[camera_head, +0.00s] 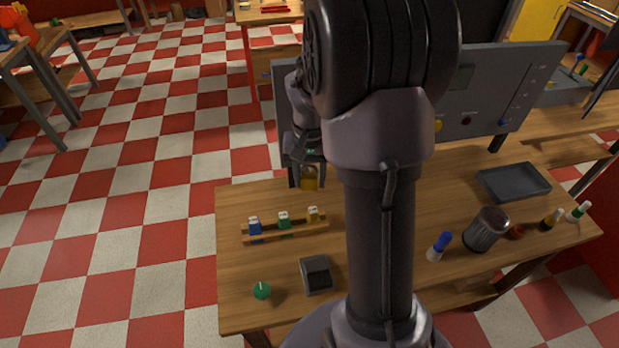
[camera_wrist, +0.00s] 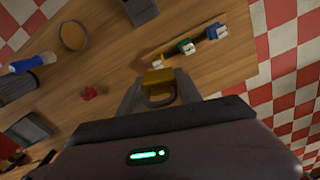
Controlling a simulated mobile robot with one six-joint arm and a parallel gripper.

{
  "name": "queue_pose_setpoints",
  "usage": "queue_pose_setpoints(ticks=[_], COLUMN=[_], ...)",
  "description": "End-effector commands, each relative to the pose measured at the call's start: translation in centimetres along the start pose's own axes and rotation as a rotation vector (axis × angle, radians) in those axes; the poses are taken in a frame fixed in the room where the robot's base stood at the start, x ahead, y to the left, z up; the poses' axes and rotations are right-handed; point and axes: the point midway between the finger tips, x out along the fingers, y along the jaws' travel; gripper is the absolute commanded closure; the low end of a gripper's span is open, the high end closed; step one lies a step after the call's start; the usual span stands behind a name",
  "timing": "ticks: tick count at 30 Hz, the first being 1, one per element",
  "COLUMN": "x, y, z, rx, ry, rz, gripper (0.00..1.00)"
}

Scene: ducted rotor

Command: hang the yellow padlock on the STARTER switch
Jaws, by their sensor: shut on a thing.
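My gripper (camera_head: 306,164) is shut on a yellow padlock (camera_head: 310,181) and holds it in front of the left part of the grey panel (camera_head: 540,75). In the wrist view the padlock (camera_wrist: 158,80) sits between the two fingers of my gripper (camera_wrist: 158,97), its dark shackle towards the wrist. The panel stands at the back of the wooden table. My arm hides much of its middle. I cannot read the labels or tell which switch is STARTER.
A wooden rack (camera_head: 290,231) with blue, green and yellow items stands at the table's left. A dark box (camera_head: 317,275), a green object (camera_head: 262,290), a dark cup (camera_head: 486,229), a blue-capped bottle (camera_head: 438,247) and a tray (camera_head: 514,181) occupy the table.

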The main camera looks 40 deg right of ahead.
Motion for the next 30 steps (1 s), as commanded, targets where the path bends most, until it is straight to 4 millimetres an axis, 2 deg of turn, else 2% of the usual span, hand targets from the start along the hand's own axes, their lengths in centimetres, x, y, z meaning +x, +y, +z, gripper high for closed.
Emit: queue_pose_setpoints(ticks=[30], x=[0.6], y=[-2.2], z=[-8.2], rx=[-0.002], ry=[0.000], rz=[0.000], gripper=[1.00])
